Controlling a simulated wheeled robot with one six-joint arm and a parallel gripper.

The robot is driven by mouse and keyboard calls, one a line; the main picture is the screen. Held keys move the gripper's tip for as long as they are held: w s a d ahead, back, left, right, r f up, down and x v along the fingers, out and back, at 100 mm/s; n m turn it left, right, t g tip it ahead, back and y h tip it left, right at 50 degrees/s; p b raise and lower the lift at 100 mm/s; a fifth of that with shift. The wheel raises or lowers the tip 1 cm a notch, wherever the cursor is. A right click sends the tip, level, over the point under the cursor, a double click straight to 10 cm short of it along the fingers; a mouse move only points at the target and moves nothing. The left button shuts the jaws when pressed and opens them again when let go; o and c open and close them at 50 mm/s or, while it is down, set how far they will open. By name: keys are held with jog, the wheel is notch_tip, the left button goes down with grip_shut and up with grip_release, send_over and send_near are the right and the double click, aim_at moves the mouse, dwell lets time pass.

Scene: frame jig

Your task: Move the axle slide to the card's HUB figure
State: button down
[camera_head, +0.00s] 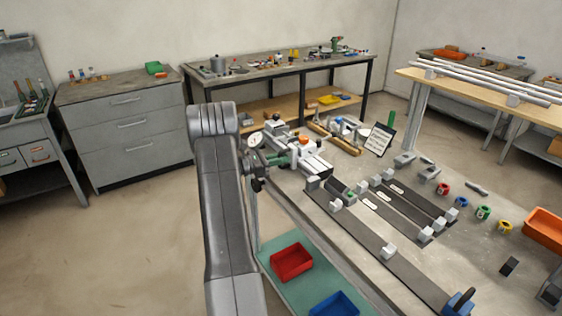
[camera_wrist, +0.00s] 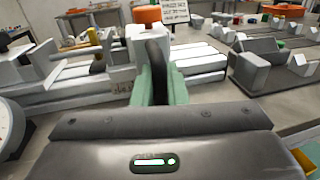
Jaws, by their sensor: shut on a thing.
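My gripper (camera_wrist: 152,82) has green fingers shut on a dark upright handle (camera_wrist: 157,62) in front of a white block, apparently the axle slide (camera_wrist: 138,40). In the head view my gripper (camera_head: 279,160) reaches the near side of the pale slide assembly (camera_head: 305,160); my arm hides part of it. The slide sits on white rails (camera_wrist: 205,62), with marks on the front too small to read. The card (camera_head: 380,139) stands tilted behind the jig; it also shows at the top of the wrist view (camera_wrist: 174,11), its figures not legible.
A round dial gauge (camera_head: 255,140) sits close by my gripper. Dark rails with white blocks (camera_head: 388,252) lie on the bench to the right, with coloured rings (camera_head: 443,189) beyond. Red (camera_head: 291,262) and blue bins (camera_head: 335,305) are on the lower shelf.

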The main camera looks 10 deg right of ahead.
jog(key=c, duration=1.8)
grip_release()
jog(key=shift+w+a+r, duration=0.1)
jog(key=shift+w+r, duration=0.05)
jog(key=shift+w, duration=0.05)
jog(key=shift+o, duration=1.3)
jog(key=shift+w+a, duration=0.1)
jog(key=shift+w, duration=0.05)
jog(key=s+a+b, duration=0.2)
jog(key=a, duration=1.1)
jog(key=shift+s+a, duration=0.15)
jog(key=shift+a, duration=0.15)
